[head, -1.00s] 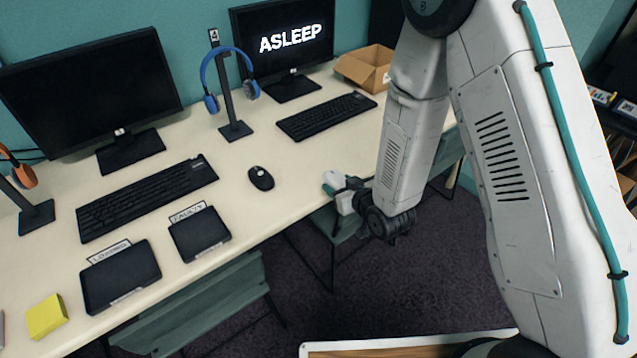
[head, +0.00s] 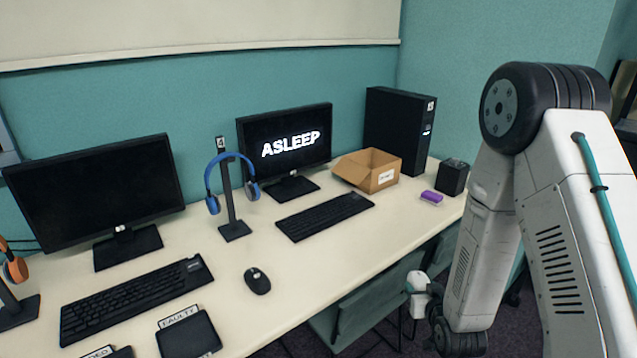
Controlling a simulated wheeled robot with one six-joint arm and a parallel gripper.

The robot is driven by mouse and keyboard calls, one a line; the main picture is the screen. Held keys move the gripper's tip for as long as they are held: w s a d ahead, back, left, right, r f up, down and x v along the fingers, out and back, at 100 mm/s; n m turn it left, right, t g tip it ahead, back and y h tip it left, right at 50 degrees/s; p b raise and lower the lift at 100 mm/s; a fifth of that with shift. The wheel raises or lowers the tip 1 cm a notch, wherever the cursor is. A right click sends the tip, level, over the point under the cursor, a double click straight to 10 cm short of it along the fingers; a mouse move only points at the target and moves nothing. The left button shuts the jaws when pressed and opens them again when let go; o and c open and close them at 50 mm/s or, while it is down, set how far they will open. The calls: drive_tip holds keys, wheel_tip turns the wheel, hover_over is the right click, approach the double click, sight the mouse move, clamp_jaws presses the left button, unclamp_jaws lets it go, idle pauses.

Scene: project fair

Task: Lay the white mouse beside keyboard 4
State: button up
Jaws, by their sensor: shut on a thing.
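My gripper (head: 424,288) is at the front edge of the desk, low in the right half of the head view. It is shut on a small white thing (head: 416,281), which looks like the white mouse; the fingers partly hide it. A black keyboard (head: 325,216) lies in front of the monitor reading ASLEEP (head: 285,141). A headphone stand with a "4" tag (head: 220,143) stands just left of that keyboard. The gripper is in front and to the right of this keyboard, apart from it.
A black mouse (head: 257,281) lies right of another keyboard (head: 137,298). A tray marked FAULTY (head: 189,336) is at the front left. An open carton (head: 367,170), purple item (head: 432,197) and black box (head: 453,177) stand right. Desk (head: 350,252) is clear right of the ASLEEP keyboard.

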drive_tip(key=s+a+n+g+y, duration=0.2)
drive_tip(key=a+n+y, duration=0.4)
drive_tip(key=a, duration=1.3)
drive_tip(key=shift+s+y, duration=0.4)
drive_tip(key=shift+s, duration=0.1)
drive_tip(key=shift+a, duration=0.1)
